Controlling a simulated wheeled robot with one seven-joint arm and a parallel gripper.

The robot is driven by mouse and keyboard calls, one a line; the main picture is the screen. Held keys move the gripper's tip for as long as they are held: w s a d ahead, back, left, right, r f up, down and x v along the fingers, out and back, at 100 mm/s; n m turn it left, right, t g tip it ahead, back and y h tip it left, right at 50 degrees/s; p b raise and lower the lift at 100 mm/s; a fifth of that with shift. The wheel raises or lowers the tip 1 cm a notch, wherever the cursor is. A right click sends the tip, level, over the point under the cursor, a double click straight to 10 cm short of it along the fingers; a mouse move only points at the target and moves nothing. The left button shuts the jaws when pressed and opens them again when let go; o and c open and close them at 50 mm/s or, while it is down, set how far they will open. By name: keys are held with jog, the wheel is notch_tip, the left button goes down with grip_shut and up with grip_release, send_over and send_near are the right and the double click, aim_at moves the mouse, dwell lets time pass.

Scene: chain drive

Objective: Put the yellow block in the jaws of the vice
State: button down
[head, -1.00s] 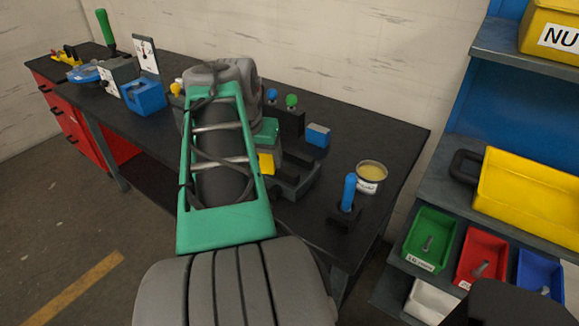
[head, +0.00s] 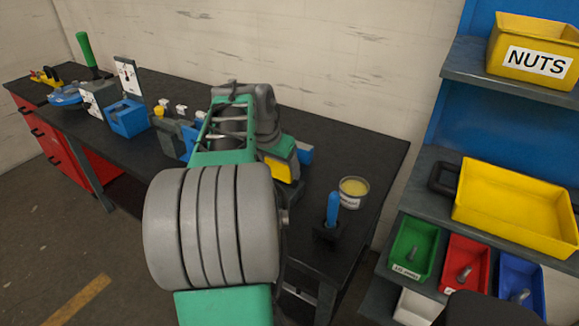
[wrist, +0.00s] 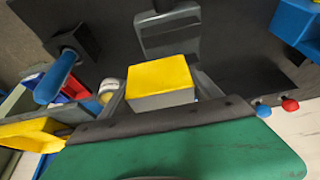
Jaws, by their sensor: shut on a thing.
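The yellow block (wrist: 160,80) is between the two fingers of my gripper (wrist: 163,92), which is shut on it. In the head view the yellow block (head: 281,171) shows just right of the green end of my arm. The grey vice (wrist: 168,36) lies just ahead of the block in the wrist view; I cannot tell whether the block touches it. In the head view my arm hides most of the vice, and its jaws cannot be made out.
A blue-handled tool (head: 333,210) stands in a black holder to the right, near an open tin (head: 354,190). Further left are a blue box (head: 127,118) and a green-handled device (head: 85,50). Bins stand on shelves at right.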

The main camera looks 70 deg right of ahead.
aim_at(279, 186)
jog(key=f, duration=0.1)
jog(key=w+d+f, duration=0.2)
jog(key=shift+w+d+f, duration=0.15)
jog(key=shift+w+f, duration=0.1)
jog(key=shift+f, duration=0.15)
jog(key=shift+w+d+f, duration=0.1)
jog(key=shift+f, duration=0.9)
jog(key=shift+w+d+f, duration=0.1)
jog(key=shift+f, duration=0.9)
jog(key=shift+c, duration=0.7)
grip_release()
jog(key=shift+a+f, duration=0.15)
jog(key=shift+f, duration=0.05)
jog(key=shift+r, duration=0.15)
